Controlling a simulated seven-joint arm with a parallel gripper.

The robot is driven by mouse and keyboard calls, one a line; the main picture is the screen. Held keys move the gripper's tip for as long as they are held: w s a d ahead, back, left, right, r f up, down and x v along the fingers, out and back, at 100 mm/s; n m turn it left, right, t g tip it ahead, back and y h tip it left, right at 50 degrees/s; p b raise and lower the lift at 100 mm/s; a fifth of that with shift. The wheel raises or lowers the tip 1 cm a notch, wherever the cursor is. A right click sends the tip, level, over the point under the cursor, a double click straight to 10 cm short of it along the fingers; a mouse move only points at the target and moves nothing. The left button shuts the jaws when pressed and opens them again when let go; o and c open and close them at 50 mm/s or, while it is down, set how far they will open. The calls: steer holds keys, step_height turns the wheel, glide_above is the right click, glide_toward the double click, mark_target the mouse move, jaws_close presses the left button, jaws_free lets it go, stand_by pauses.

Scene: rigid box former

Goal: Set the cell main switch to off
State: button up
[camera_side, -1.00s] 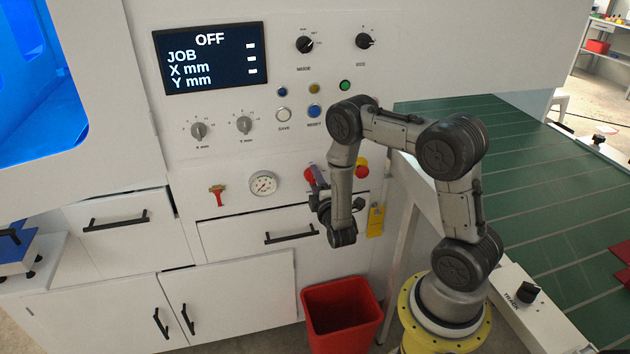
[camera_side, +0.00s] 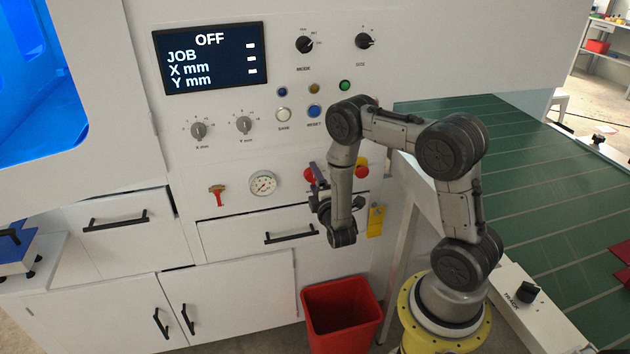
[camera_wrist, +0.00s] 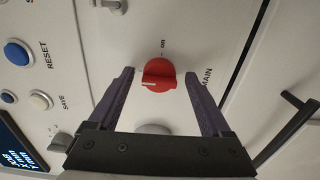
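The red main switch (camera_wrist: 158,75) is a round knob with a raised grip, labelled MAIN, in the middle of the wrist view. A white mark on the grip points to the picture's left. The word "on" stands above the knob, about a quarter turn from that mark. No "off" label can be read. My gripper (camera_wrist: 160,76) is open, one dark finger on each side of the knob, with gaps between them and it. In the side view the red switch (camera_side: 309,174) is partly hidden behind my gripper (camera_side: 317,176).
The display (camera_side: 210,58) reads OFF on top. A red and yellow button (camera_side: 361,168) is right of my wrist, with a yellow tag (camera_side: 376,220) below it. A pressure gauge (camera_side: 263,184) and a red-handled valve (camera_side: 217,194) are to the left. A drawer handle (camera_side: 291,237) juts out below.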

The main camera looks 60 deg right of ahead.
steer(key=v, duration=1.4)
steer(key=shift+w+r, duration=0.1)
